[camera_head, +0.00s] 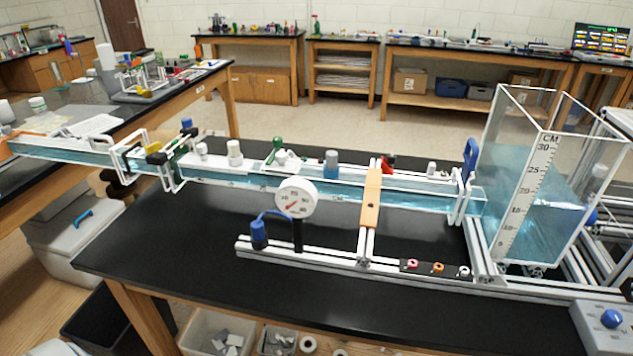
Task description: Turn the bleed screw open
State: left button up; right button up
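I cannot tell for certain which part is the bleed screw. A clear water channel (400,199) runs across the black bench to a water tank (556,130) with a CM scale at the right. Small fittings stand along the channel's top: white caps (235,152), a green handle (277,145), a grey-blue cylinder (331,163), a red piece (389,162) and a white knob (431,169). A round gauge (295,198) stands in front of the channel, with a blue fitting (259,234) and blue tube beside it. Neither of my grippers shows in the head view.
An aluminium rail (330,255) lies along the front of the bench (180,250), with an upright orange strip (371,195) at its middle. A grey box with a blue knob (611,318) is at the front right corner. The bench's front left surface is clear.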

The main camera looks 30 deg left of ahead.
aim_at(200, 148)
jog(key=k+u, duration=0.1)
jog(key=u, duration=1.5)
